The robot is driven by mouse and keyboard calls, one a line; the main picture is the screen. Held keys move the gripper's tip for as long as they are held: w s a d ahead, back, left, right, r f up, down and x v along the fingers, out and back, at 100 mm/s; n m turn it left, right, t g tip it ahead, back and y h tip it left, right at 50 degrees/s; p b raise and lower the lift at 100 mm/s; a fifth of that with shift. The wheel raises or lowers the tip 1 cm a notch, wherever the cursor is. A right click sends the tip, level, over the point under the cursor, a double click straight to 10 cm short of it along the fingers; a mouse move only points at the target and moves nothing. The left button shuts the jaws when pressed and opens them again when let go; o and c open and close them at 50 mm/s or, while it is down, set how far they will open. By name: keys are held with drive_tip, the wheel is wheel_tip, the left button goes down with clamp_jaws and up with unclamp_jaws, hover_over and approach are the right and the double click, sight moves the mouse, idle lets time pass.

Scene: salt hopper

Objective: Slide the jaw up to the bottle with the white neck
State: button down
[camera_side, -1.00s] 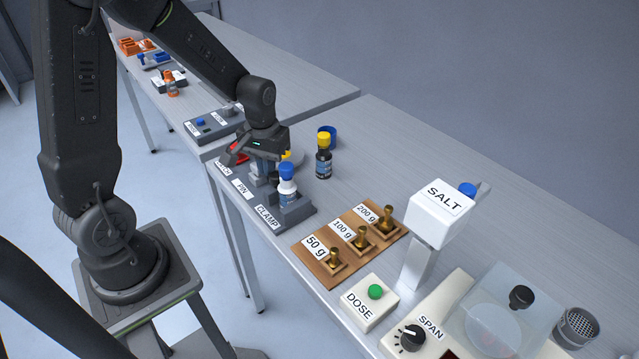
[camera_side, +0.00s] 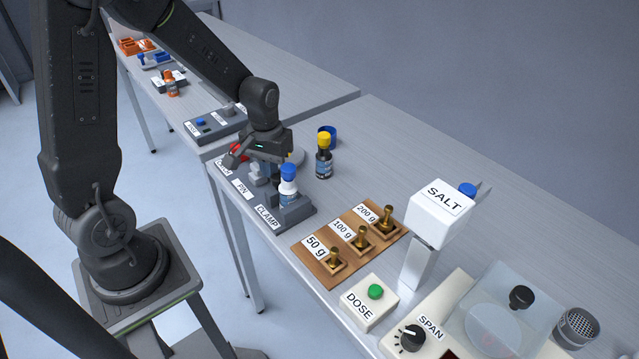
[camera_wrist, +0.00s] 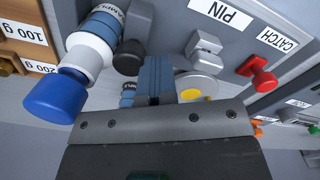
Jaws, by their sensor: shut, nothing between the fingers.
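The bottle with the white neck (camera_side: 288,187) stands upright in the clamp fixture (camera_side: 296,213), with a blue cap on top. In the wrist view this bottle (camera_wrist: 90,45) is at the upper left, its blue cap towards the camera. A dark jaw piece with a rounded knob (camera_wrist: 130,57) is close beside the bottle; I cannot tell whether they touch. My gripper (camera_wrist: 160,82) is shut and empty, its blue fingers close to the knob on the side away from the bottle. In the side view my gripper (camera_side: 267,168) is over the fixture, left of the bottle, and hides part of it.
A dark bottle with a yellow cap (camera_side: 324,155) stands behind. The red catch knob (camera_wrist: 258,75) and grey pin handle (camera_wrist: 204,48) are beside the clamp. Brass weights (camera_side: 361,238), the dose box (camera_side: 368,302) and the salt hopper (camera_side: 440,213) stand to the right.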

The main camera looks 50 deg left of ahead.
drive_tip(key=shift+a, duration=0.6)
wheel_tip(320, 180, up, 7)
idle(0.8)
drive_tip(key=s+d+r+m+t, duration=0.5)
drive_tip(key=s+d+r+m, duration=0.1)
drive_tip(key=s+d+r, duration=0.5)
drive_tip(key=shift+s+d+t, duration=0.2)
drive_tip(key=shift+s+t, duration=0.1)
drive_tip(key=shift+s, duration=0.3)
